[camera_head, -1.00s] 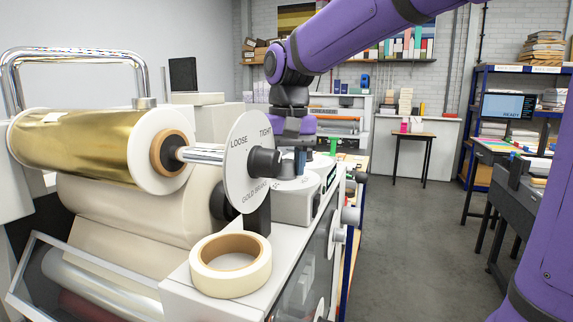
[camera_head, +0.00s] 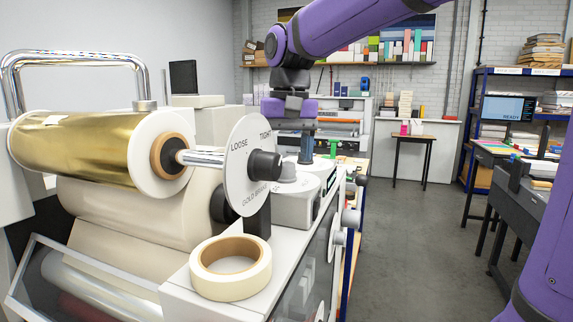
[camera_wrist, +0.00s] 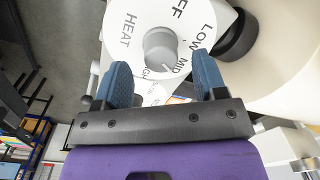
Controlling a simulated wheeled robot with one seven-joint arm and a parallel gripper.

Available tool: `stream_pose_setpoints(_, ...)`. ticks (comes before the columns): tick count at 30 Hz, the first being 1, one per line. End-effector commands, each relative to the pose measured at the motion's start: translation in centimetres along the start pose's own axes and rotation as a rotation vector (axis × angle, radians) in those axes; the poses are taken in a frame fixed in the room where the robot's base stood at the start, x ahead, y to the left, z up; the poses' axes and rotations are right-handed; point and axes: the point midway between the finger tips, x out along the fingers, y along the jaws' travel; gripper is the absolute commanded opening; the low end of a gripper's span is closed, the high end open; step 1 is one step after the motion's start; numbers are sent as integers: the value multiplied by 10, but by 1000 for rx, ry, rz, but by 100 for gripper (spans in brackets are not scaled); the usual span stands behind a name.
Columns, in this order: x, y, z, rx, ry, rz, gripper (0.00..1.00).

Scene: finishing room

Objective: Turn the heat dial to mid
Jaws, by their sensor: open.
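The heat dial (camera_wrist: 139,47) is a white disc lettered HEAT, OFF, LOW and MID, with another label partly hidden, in the wrist view. Its round grey knob (camera_wrist: 160,50) shows between and just beyond the fingertips. I cannot clearly read the pointer; a mark on the knob's lower right seems to face near MID. In the head view the dial (camera_head: 296,186) sits on the machine's top, partly behind the LOOSE/TIGHT disc. My gripper (camera_wrist: 163,72) is open and empty, its blue fingers apart from the knob. In the head view my gripper (camera_head: 306,158) is above the dial.
The LOOSE/TIGHT disc (camera_head: 240,180) with its black knob stands just in front of the dial. A gold foil roll (camera_head: 85,150) is at the left. A tape roll (camera_head: 231,268) lies on the machine's near corner. The floor (camera_head: 400,235) to the right is clear.

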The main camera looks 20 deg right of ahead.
Motion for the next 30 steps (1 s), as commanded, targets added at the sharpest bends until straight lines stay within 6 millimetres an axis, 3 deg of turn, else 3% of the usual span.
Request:
stream_pose_setpoints(6, -42, 0, -1, 0, 4, -1, 65)
stream_pose_setpoints(12, -67, 0, -1, 0, 3, -1, 65)
stream_pose_setpoints(30, -75, 0, 0, 0, 1, 0, 65)
